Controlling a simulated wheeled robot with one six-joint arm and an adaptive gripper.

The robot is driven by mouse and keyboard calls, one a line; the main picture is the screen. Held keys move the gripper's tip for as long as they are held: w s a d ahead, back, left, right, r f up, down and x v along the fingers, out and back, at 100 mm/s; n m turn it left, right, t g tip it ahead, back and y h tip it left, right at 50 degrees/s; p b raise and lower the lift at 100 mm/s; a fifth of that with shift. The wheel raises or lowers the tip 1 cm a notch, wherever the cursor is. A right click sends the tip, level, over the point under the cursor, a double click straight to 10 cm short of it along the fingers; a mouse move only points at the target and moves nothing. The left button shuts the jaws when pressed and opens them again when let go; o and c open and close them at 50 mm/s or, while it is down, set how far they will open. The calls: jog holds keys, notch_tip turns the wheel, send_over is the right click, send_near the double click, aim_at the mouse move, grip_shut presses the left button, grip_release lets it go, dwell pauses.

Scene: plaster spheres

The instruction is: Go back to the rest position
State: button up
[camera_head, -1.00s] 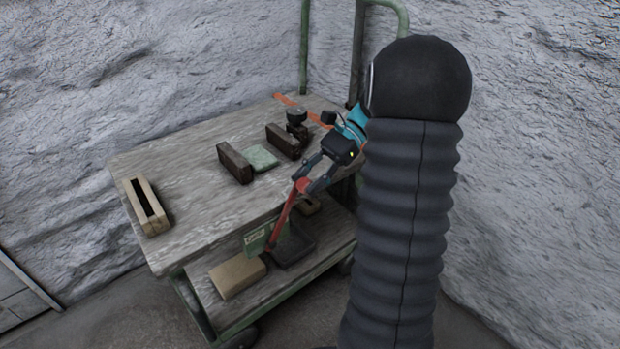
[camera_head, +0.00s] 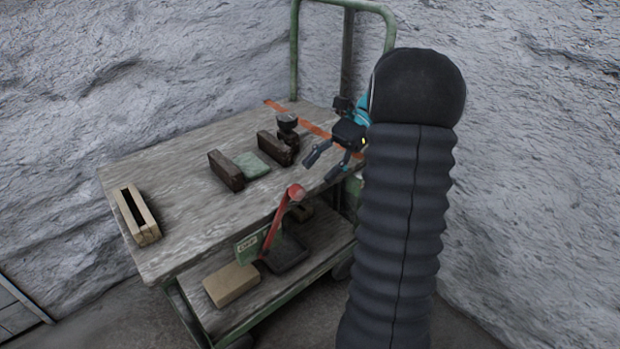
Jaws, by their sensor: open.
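My gripper (camera_head: 325,167) is open and empty. It is above the right front edge of the cart's top shelf (camera_head: 195,200), with its fingers pointing down and left. A red strip-like handle (camera_head: 281,220) with a rounded top end stands at the cart's front edge, just below and left of my fingers and apart from them. Its lower end is by the lower shelf. My own dark ribbed arm cover hides the cart's right side and part of the arm.
On the top shelf are a slotted wooden block (camera_head: 137,215), a dark brown block (camera_head: 226,171), a green cloth-like pad (camera_head: 252,165), another dark block (camera_head: 275,147) and a dark knobbed object (camera_head: 288,127). The lower shelf holds a tan block (camera_head: 231,284) and a black tray (camera_head: 288,253).

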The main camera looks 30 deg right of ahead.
aim_at(291, 187)
jog(key=shift+w+d+r, duration=0.1)
jog(key=shift+d+r, duration=0.25)
jog(key=shift+d, duration=0.3)
jog(key=shift+a, duration=0.1)
jog(key=a+n+h, duration=0.1)
jog(key=a, duration=0.1)
jog(key=s+a+r+h, duration=0.1)
jog(key=a, duration=0.1)
jog(key=s+a+n+h, duration=0.1)
jog(key=a, duration=0.1)
jog(key=shift+s+a+r+n, duration=0.2)
jog(key=shift+r+n, duration=0.1)
jog(key=shift+r, duration=0.05)
jog(key=s+a+f+n+t+h, duration=0.1)
jog(key=s+a+n+t+h, duration=0.7)
jog(key=s+a+n, duration=0.3)
jog(key=shift+s+a+n+h, duration=0.15)
jog(key=shift+s+n+h, duration=0.35)
jog(key=shift+s+n, duration=1.05)
jog(key=shift+s+m, duration=0.4)
jog(key=shift+m, duration=0.05)
